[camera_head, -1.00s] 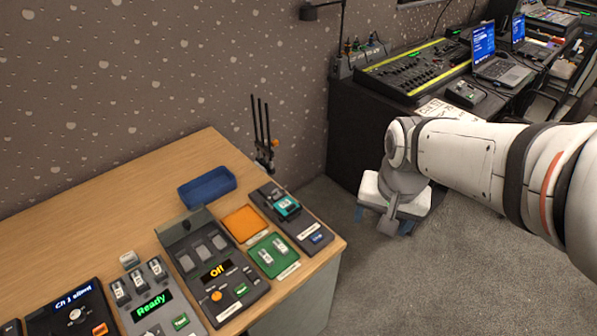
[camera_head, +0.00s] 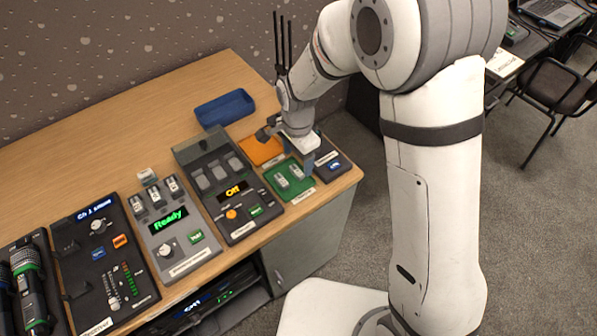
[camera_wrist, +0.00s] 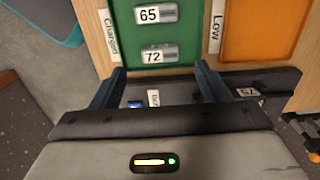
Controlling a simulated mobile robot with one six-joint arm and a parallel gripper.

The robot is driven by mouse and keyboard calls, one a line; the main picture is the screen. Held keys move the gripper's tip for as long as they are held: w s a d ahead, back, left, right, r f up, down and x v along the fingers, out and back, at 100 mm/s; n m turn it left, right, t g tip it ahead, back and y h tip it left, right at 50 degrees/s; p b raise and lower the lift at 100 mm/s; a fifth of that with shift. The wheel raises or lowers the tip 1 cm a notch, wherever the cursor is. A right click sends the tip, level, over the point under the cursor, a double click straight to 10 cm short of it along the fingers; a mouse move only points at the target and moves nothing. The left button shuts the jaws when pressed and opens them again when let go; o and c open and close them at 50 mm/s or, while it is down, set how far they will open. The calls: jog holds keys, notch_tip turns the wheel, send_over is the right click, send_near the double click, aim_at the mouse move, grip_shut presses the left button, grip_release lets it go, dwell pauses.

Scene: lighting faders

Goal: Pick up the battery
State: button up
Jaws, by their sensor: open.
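Two small silver batteries lie in the green tray (camera_head: 303,190) on the wooden table. In the wrist view they are marked 65 (camera_wrist: 147,14) and 72 (camera_wrist: 160,55), and the green tray reads "Charged". My gripper (camera_head: 300,160) is over the table's right end, beside the green tray. In the wrist view my gripper (camera_wrist: 158,82) is open and empty, its fingers straddling part of a dark device (camera_wrist: 180,88). The lower battery lies just beyond the fingertips.
An orange tray (camera_head: 260,152) marked "Low" adjoins the green one. A blue bin (camera_head: 224,108) stands behind. To the left are a dark unit showing "Off" (camera_head: 238,190) and a grey unit showing "Ready" (camera_head: 170,220) with several batteries.

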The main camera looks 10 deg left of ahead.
aim_at(297, 170)
notch_tip(297, 170, down, 5)
jog(key=shift+s+a+r, duration=0.1)
jog(key=shift+r, duration=0.1)
jog(key=c, duration=1.1)
